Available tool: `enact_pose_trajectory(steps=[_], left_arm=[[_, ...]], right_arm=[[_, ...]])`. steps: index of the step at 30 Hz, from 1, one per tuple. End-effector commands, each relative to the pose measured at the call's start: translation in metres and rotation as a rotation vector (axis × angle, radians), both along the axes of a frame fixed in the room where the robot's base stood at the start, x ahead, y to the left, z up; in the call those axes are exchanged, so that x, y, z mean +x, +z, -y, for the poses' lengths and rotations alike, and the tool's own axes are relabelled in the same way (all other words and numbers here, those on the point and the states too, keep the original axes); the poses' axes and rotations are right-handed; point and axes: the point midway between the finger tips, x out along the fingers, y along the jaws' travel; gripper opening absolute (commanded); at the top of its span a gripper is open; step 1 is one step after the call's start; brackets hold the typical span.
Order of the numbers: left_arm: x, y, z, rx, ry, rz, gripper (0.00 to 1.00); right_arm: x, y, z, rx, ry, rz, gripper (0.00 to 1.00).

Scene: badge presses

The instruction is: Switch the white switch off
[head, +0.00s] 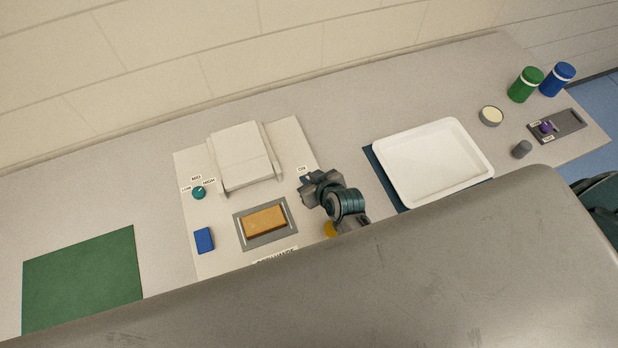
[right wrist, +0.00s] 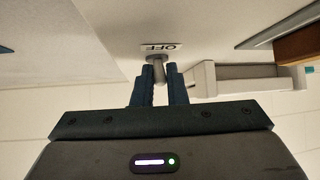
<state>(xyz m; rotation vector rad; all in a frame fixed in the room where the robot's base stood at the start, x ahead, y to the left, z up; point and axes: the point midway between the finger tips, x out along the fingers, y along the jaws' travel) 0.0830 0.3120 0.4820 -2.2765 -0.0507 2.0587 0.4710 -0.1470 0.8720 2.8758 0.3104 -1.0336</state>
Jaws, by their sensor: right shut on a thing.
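The white switch shows in the right wrist view as a pale grey-looking stub (right wrist: 157,60) beside a label reading OFF (right wrist: 163,47). My right gripper (right wrist: 159,80) is shut on the switch, with one dark blue finger on each side of it. In the head view my right gripper (head: 309,186) is at the right side of the pale press board (head: 215,227), just below a small label (head: 303,170). There the gripper hides the switch, so its lean cannot be told. My left gripper is not in view.
The board holds a white raised block (head: 241,154), a teal knob (head: 198,193), a blue block (head: 204,240) and an orange block (head: 265,221) in a grey frame. A white tray (head: 480,139) stands right of my gripper. A green mat (head: 82,278) lies left, with clear table between.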

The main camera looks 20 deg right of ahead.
Motion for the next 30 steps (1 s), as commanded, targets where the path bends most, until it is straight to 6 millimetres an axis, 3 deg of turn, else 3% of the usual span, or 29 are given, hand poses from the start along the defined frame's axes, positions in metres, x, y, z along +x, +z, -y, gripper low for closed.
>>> enact_pose_trajectory(steps=[4,5,8,20,30], left_arm=[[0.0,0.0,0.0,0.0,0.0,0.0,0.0],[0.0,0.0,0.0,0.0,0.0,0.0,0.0],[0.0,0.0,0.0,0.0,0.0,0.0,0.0],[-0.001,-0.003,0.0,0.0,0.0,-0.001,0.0],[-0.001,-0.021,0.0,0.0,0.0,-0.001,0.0]], right_arm=[[0.0,0.0,0.0,-0.002,0.0,-0.001,0.0],[0.0,0.0,0.0,-0.002,0.0,-0.001,0.16],[0.0,0.0,0.0,0.0,0.0,-0.001,0.33],[-0.007,0.004,0.002,0.001,-0.001,-0.001,0.33],[-0.052,0.04,0.012,0.001,-0.002,-0.001,0.33]])
